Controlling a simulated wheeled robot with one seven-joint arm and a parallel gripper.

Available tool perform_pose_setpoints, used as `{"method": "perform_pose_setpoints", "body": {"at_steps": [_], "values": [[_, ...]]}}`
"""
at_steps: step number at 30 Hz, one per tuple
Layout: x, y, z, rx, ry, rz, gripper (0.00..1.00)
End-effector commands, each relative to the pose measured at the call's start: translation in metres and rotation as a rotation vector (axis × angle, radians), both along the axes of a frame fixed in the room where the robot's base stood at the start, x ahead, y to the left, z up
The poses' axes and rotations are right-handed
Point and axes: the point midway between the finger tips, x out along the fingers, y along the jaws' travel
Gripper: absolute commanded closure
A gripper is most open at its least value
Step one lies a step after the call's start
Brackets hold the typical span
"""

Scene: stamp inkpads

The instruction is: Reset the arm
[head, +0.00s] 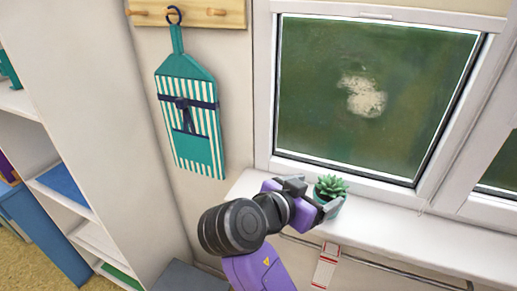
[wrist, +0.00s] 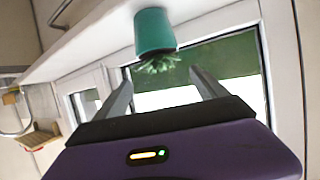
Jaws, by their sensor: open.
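My gripper (head: 316,196) is at the windowsill, at the end of my purple and dark grey arm. In the wrist view its two grey fingers (wrist: 163,88) are spread apart with nothing between them. A green succulent (head: 329,186) in a teal pot stands on the white windowsill (head: 390,234), close by the fingers in the head view. In the wrist view the teal pot (wrist: 154,31) appears upside down, beyond the fingertips. Whether a finger touches the pot cannot be told.
A window (head: 375,100) with a pale smudge is behind the sill. A striped apron (head: 189,120) hangs from a wooden peg rail (head: 205,14) at left. White shelves (head: 75,190) stand further left. A rail with a red-and-white item (head: 326,265) runs below the sill. The sill to the right is clear.

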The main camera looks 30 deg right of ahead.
Motion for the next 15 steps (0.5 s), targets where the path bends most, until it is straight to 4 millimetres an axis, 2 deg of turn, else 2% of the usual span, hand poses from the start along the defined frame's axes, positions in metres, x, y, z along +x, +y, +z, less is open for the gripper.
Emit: {"method": "perform_pose_setpoints", "body": {"at_steps": [5,8,11,13,15], "values": [[0.000,0.000,0.000,-0.002,0.006,0.003,0.18],[0.010,0.000,0.007,-0.037,0.018,0.054,0.18],[0.036,0.006,0.020,-0.092,0.015,0.181,0.18],[0.058,0.015,0.033,-0.138,0.000,0.300,0.18],[0.075,0.028,0.036,-0.191,-0.003,0.431,0.18]]}}
